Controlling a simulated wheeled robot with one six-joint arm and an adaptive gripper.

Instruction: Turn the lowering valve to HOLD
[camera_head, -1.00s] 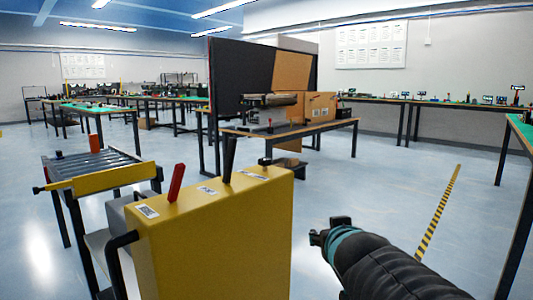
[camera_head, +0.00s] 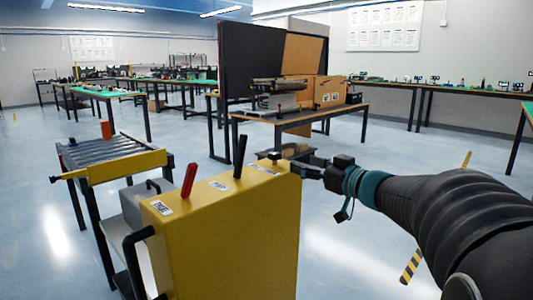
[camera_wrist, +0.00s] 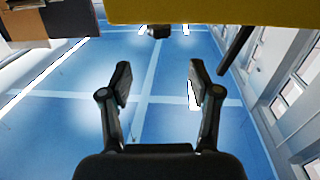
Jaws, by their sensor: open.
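A yellow pump cabinet (camera_head: 235,235) stands in the foreground, with a red lever (camera_head: 189,180), a black lever (camera_head: 240,156) and a small black knob (camera_head: 275,157) on its top. The knob at the right end looks like the lowering valve. My gripper (camera_head: 305,168) is right of the knob, close to it. In the wrist view my gripper (camera_wrist: 160,82) is open and empty. There the cabinet edge (camera_wrist: 215,12), knob (camera_wrist: 158,31) and black lever (camera_wrist: 236,50) show at the top, apart from the fingers.
A roller conveyor table (camera_head: 105,150) with a yellow rail stands behind the cabinet at left. A bench (camera_head: 345,108) with a cardboard box stands in the middle distance before a dark partition (camera_head: 248,60). The floor right of the cabinet is clear, with a striped strip (camera_head: 412,265).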

